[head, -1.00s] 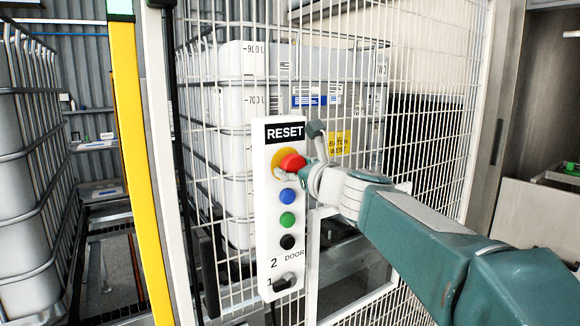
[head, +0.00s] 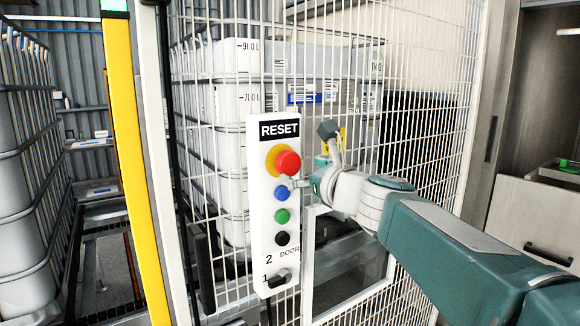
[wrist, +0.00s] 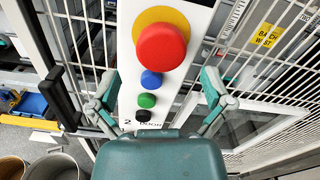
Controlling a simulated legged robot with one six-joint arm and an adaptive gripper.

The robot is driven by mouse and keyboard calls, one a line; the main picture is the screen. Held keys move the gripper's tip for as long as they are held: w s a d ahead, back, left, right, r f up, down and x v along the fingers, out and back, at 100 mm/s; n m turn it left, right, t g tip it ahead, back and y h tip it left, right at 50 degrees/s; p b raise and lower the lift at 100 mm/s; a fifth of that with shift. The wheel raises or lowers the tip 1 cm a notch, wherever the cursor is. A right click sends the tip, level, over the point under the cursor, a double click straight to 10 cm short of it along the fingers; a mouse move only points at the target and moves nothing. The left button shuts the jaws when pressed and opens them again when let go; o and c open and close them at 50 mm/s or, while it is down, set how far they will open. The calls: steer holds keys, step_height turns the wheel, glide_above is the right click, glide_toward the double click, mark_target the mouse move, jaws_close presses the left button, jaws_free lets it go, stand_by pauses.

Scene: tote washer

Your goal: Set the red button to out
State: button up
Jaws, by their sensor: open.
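The red button (head: 288,162) is a mushroom head on a yellow disc, near the top of a white control panel (head: 258,225) under a RESET label. In the wrist view the red button (wrist: 167,47) stands proud of the panel, large and unobstructed, beyond my fingers. My gripper (head: 297,182) is just right of and below the button in the head view. In the wrist view my gripper (wrist: 157,95) has its two fingers spread wide, one on each side of the panel, with nothing between them held. I cannot tell whether any part touches the button.
Below are a blue button (head: 282,193), a green button (head: 282,215), a black button (head: 282,238) and a DOOR selector (head: 279,278). A wire mesh fence (head: 430,140) stands behind and right. A yellow post (head: 128,150) rises at left.

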steer(key=v, duration=0.7)
steer(key=shift+s, duration=0.1)
steer(key=s+f+n+g+h, duration=0.3)
steer(key=s+f+n+g, duration=0.3)
steer(key=s+f+n, duration=0.75)
steer(key=s+d+f+n+g+h, duration=0.1)
steer(key=s+d+f+n+h, duration=0.2)
steer(key=s+d+f+n, duration=0.1)
steer(key=s+d+f+n+g+h, duration=0.2)
steer(key=s+d+f+n+h, duration=0.2)
steer(key=f+n, duration=0.4)
steer(key=shift+s+d+f+n, duration=0.35)
steer(key=shift+s+d+f, duration=0.45)
steer(key=shift+d, duration=0.15)
stand_by(1.9)
